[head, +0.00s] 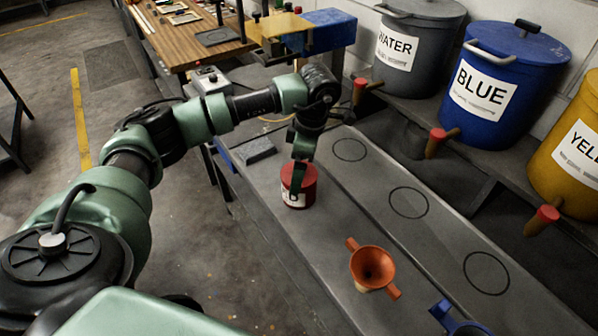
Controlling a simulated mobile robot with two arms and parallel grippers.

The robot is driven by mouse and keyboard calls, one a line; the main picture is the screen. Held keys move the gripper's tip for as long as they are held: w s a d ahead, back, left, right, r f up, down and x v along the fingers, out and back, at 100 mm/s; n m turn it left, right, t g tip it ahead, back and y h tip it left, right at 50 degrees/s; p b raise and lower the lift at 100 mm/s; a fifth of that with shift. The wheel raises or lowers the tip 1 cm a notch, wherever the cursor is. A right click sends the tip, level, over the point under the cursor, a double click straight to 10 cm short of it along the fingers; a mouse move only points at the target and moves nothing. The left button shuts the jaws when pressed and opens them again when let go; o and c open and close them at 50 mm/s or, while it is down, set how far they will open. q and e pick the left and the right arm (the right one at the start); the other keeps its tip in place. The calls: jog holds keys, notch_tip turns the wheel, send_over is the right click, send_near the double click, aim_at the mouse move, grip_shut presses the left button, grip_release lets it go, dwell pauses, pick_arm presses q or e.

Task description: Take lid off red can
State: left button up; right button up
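The red can (306,190), with a white label, stands upright on the grey bench (335,228). Its top looks red, but my gripper covers part of it, so I cannot tell the lid apart from the can. My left gripper (298,190) points down at the near left side of the can's top, touching it or very close to it. Its fingertips are too small and dark to tell whether they are open or shut on the lid. My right gripper is not in view.
An orange funnel (373,267) and a blue object (458,318) are on the bench nearer to me. Black circles (408,202) mark clear bench space. Grey (415,50), blue (510,85) and yellow (570,150) barrels with red-ended taps line the right. A dark flat block (255,150) lies left of the can.

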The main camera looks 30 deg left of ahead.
pick_arm(q)
jog(key=c, duration=1)
jog(key=shift+c, duration=1.2)
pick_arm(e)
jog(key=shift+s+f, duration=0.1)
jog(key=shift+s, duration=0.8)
